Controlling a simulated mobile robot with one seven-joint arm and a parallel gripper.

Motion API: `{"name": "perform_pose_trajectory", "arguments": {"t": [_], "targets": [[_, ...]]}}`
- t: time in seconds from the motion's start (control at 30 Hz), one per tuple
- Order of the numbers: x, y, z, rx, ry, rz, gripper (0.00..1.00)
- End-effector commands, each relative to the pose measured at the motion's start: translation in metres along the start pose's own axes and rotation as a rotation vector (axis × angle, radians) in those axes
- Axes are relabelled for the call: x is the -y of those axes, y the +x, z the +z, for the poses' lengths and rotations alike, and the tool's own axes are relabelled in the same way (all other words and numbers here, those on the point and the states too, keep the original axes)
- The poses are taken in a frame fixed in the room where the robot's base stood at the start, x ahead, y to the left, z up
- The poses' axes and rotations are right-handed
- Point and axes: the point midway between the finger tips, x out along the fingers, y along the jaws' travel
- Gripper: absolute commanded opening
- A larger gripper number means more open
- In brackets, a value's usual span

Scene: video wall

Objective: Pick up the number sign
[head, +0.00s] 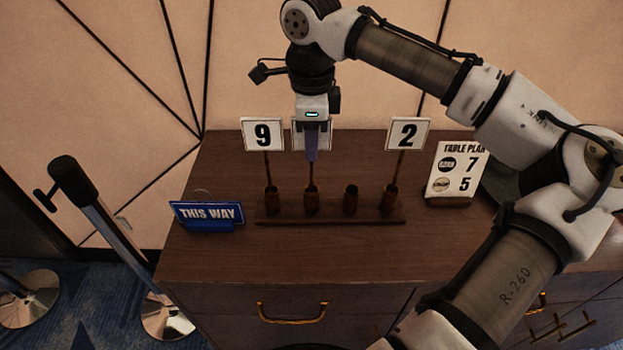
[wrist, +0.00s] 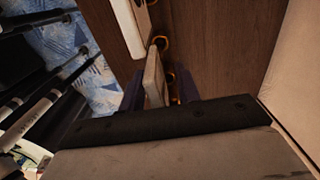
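A white number sign (head: 326,139) stands on a thin post in the second holder from the left of the wooden rack (head: 330,220). My gripper (head: 311,155) points down in front of it and hides its number. In the wrist view the sign's plate (wrist: 154,80) is seen nearly edge-on between the two dark fingers of my gripper (wrist: 160,92). The fingers stand apart, with a gap on the plate's right side. A sign reading 9 (head: 263,134) stands in the leftmost holder. A sign reading 2 (head: 407,133) stands in the rightmost holder.
The third holder (head: 350,200) is empty. A blue THIS WAY sign (head: 207,214) stands left of the rack. A table plan board (head: 455,173) stands to the right, near my arm. The wooden cabinet top (head: 300,265) is clear in front. A stanchion (head: 100,215) stands at the left.

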Motion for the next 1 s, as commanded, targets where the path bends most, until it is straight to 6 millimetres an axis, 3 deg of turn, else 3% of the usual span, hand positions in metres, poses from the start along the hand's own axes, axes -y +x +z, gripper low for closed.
{"name": "perform_pose_trajectory", "arguments": {"t": [0.3,0.57,1.0], "targets": [[-0.0001,0.0083,0.0,-0.001,-0.001,-0.001,0.33],[-0.0001,0.008,0.0,-0.001,-0.001,-0.001,0.0],[0.0,0.0075,0.0,-0.001,-0.001,-0.001,0.0]]}}
